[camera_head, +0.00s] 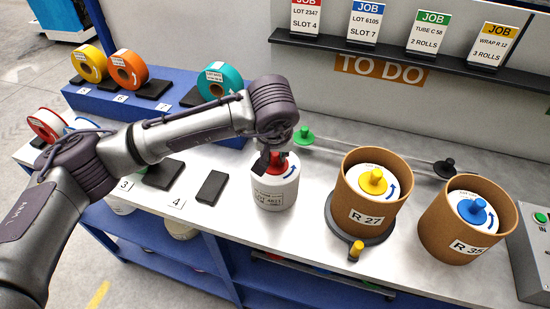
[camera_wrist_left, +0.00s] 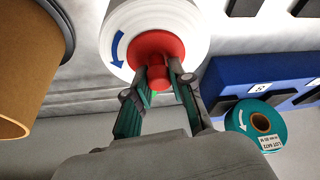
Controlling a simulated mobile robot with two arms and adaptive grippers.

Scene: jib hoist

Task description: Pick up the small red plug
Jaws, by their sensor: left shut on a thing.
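The small red plug (camera_head: 279,165) sits at the top of a white roll (camera_head: 275,190) with a printed label, which stands on the bench. In the left wrist view the red plug (camera_wrist_left: 158,49) shows as a round flange with a narrower knob, against the end of the white roll (camera_wrist_left: 186,14) with a blue arrow. My left gripper (camera_head: 272,158) comes down over it. In the left wrist view its fingers (camera_wrist_left: 160,78) are shut on the knob, one on each side. The arm hides part of the plug in the head view. My right gripper is not in view.
Right of the roll stand two brown tubes, R 27 (camera_head: 354,211) and R 35 (camera_head: 445,236), with yellow (camera_head: 373,180) and blue (camera_head: 473,210) plugs inside. A green knob (camera_head: 303,135) is behind. Coloured tape rolls, including a teal one (camera_head: 232,78), sit on a blue rack (camera_head: 190,116).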

